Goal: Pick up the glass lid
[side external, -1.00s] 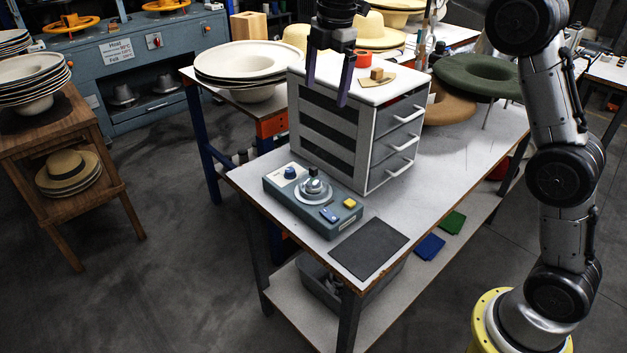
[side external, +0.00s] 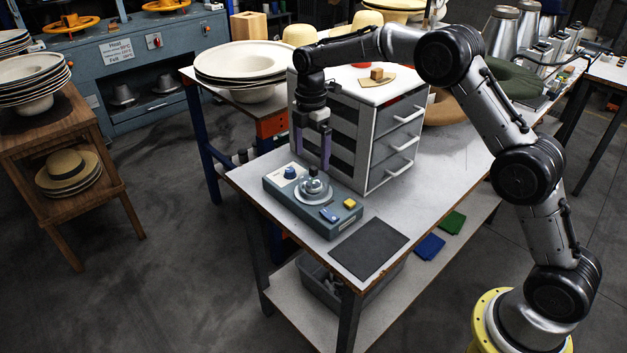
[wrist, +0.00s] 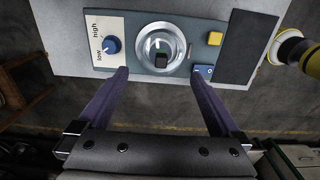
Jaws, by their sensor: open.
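The glass lid (side external: 314,186) is a small clear dome with a dark knob. It sits on the round metal ring of the grey-blue control box (side external: 275,189) on the white table. In the wrist view the lid (wrist: 161,48) shows from above, ahead of the fingertips and roughly centred between them. My gripper (side external: 312,160) is open and empty, pointing down just above and behind the lid. Its two purple fingers also show in the wrist view (wrist: 159,74), with the fingertips near the box's edge. I cannot tell the exact height of the tips over the box.
The box carries a blue dial (wrist: 112,45), a yellow button (side external: 349,203) and a blue switch (side external: 328,214). A white drawer cabinet (side external: 388,135) stands close behind the gripper. A dark mat (side external: 368,248) lies flat at the table's front.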

